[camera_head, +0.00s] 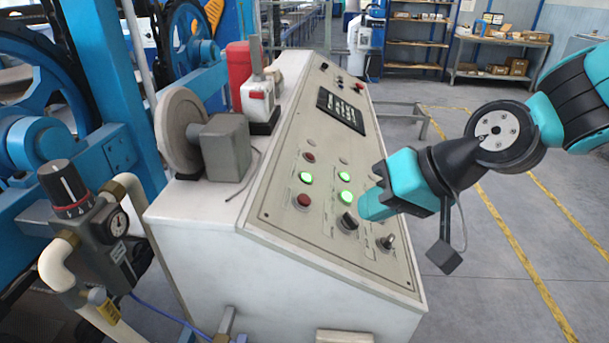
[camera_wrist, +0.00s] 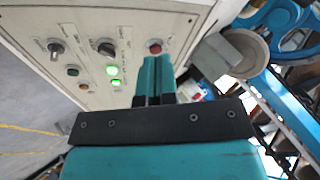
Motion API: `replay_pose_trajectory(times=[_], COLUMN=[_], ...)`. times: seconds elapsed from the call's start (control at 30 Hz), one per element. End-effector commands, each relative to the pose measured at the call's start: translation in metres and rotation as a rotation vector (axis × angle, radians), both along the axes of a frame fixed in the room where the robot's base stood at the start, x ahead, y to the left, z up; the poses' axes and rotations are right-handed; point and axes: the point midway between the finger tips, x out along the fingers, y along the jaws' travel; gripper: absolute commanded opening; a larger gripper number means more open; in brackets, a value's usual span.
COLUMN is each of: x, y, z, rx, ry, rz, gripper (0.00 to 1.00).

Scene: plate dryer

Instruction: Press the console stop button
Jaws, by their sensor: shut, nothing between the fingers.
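The console panel (camera_head: 290,226) slopes down toward the lower right. Another red button (camera_head: 309,157) sits higher up. The labels are too small to read, so I cannot tell which is the stop button. My gripper (camera_head: 363,208) is shut and empty, over the panel's lower right part beside a black knob. In the wrist view, the shut teal fingertips (camera_wrist: 157,60) appear just below a red button (camera_wrist: 154,46). I cannot tell any contact; the fingers hide part of the panel.
Green lights (camera_head: 345,197) glow between the red buttons and my gripper. Black knobs (camera_head: 347,221) stick up close to the fingertips. The floor at right is open.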

Motion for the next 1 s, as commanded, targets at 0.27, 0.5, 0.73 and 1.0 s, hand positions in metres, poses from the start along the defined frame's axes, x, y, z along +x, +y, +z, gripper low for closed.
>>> replay_pose_trajectory(times=[0.27,0.5,0.73,1.0], x=[0.111,0.141,0.142,0.141], y=[0.035,0.035,0.035,0.039], z=[0.014,0.003,0.001,-0.008], rx=[0.361,0.485,0.491,0.488], ry=[0.006,-0.001,-0.002,-0.002], rz=[-0.384,-0.527,-0.532,-0.531], gripper=[0.0,0.0,0.0,0.0])
